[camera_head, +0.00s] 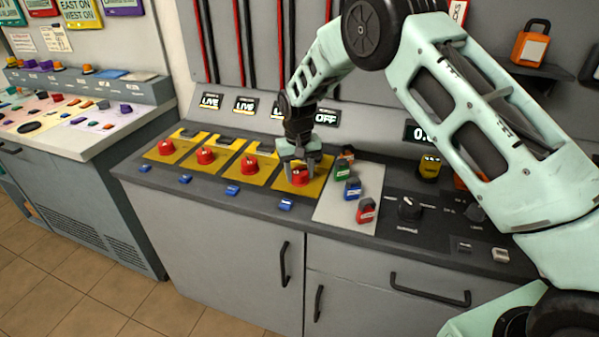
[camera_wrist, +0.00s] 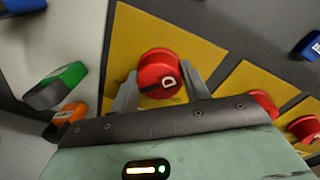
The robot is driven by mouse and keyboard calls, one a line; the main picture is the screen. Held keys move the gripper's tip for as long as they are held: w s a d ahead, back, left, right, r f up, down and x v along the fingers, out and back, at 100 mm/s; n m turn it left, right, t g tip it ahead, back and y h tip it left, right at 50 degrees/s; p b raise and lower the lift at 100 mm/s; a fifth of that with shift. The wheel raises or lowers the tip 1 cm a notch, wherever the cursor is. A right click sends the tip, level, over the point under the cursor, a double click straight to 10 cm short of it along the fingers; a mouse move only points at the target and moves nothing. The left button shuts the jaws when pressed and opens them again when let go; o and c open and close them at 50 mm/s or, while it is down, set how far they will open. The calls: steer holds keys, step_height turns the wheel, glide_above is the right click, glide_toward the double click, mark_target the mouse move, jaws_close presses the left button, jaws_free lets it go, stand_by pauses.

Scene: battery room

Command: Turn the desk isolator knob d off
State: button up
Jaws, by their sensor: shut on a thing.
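The red isolator knob d (camera_head: 299,176), marked with a white D, sits on the rightmost yellow plate (camera_head: 318,186) of the desk. It also shows in the wrist view (camera_wrist: 160,72) with its letter turned sideways. My gripper (camera_head: 303,163) is over this knob with a finger on each side of it, shut on it. In the wrist view my gripper (camera_wrist: 160,88) reaches up to the knob from below. The display behind this knob, partly beside my arm, reads OFF (camera_head: 327,117). The fingertips' contact is partly hidden in the head view.
Three more red knobs (camera_head: 205,155) on yellow plates stand to the left, with displays reading LIVE (camera_head: 210,101). Blue tags (camera_head: 286,205) lie along the front edge. Green, blue and red padlocks (camera_head: 366,211) stand on a pale panel close on the right.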

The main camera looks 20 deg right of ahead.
mark_target(298, 172)
steer(key=shift+w, duration=0.1)
stand_by(0.4)
steer(key=o, duration=1)
steer(key=shift+r, duration=0.1)
step_height(298, 172, up, 17)
steer(key=b, duration=0.2)
steer(key=shift+a+r, duration=0.15)
steer(key=shift+a, duration=0.1)
